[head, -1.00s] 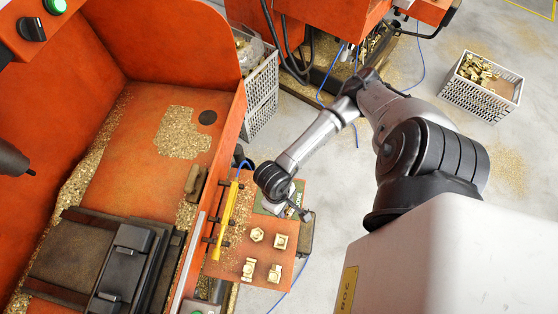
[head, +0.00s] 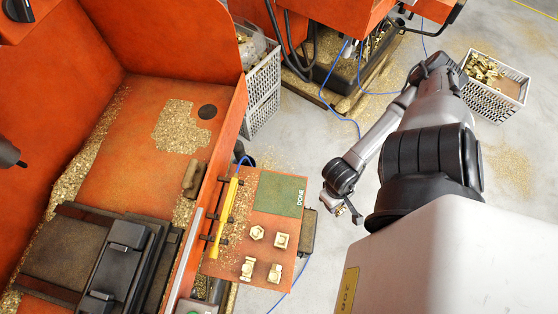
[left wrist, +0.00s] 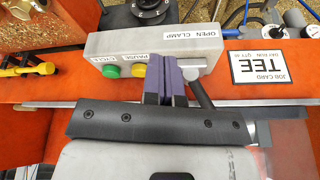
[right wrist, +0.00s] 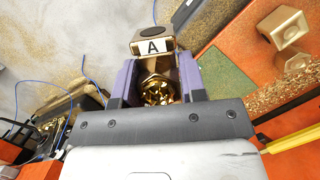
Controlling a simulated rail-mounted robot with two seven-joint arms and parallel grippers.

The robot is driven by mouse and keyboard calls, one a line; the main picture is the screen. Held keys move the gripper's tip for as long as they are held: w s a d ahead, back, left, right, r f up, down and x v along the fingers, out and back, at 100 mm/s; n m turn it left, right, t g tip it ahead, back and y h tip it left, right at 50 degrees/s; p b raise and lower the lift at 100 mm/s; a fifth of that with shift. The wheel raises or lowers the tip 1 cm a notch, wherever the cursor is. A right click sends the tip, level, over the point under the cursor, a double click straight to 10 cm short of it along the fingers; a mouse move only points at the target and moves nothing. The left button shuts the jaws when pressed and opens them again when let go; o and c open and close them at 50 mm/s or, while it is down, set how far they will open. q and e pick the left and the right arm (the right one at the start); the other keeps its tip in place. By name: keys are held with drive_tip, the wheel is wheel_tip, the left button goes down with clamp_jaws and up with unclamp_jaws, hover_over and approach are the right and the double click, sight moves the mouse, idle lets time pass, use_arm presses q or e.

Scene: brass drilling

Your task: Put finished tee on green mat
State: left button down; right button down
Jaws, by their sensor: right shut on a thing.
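The green mat (head: 275,190), lettered DONE, lies bare at the far end of the orange side shelf; part of it shows in the right wrist view (right wrist: 222,78). My right gripper (head: 345,212) hangs over the floor to the right of the shelf, apart from the mat. In the right wrist view it is shut on a brass tee (right wrist: 158,78); a white tag lettered A (right wrist: 152,47) shows at the tee's far end. My left gripper (left wrist: 165,80) has its purple fingers together with nothing visible between them, in front of the clamp button box (left wrist: 150,48). The head view does not show it.
Several brass fittings (head: 257,232) stand on the near part of the shelf. A yellow-handled tool (head: 227,210) hangs along the shelf's left edge. A crate of brass parts (head: 490,85) stands at the back right. A TEE job card (left wrist: 261,67) is beside the button box.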

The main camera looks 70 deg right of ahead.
drive_tip(key=shift+w+d+f+m, duration=0.15)
drive_tip(key=shift+w+d+m, duration=0.2)
drive_tip(key=shift+w+m, duration=0.2)
drive_tip(key=shift+w+d+f+m, duration=0.15)
drive_tip(key=shift+w+d+m, duration=0.2)
drive_tip(key=shift+w+m, duration=0.15)
drive_tip(key=w+m+t, duration=0.1)
drive_tip(key=w+m, duration=0.4)
drive_tip(key=w, duration=0.1)
drive_tip(key=m+y, duration=0.1)
drive_tip(key=m, duration=0.1)
hover_over(272, 194)
drive_tip(key=shift+t, duration=0.3)
drive_tip(key=f, duration=0.6)
drive_tip(key=shift+d+f+b, duration=0.1)
drive_tip(key=shift+d+b, duration=0.2)
drive_tip(key=shift+f, duration=2.05)
drive_tip(key=shift+f, duration=0.1)
drive_tip(key=c, duration=0.7)
unclamp_jaws()
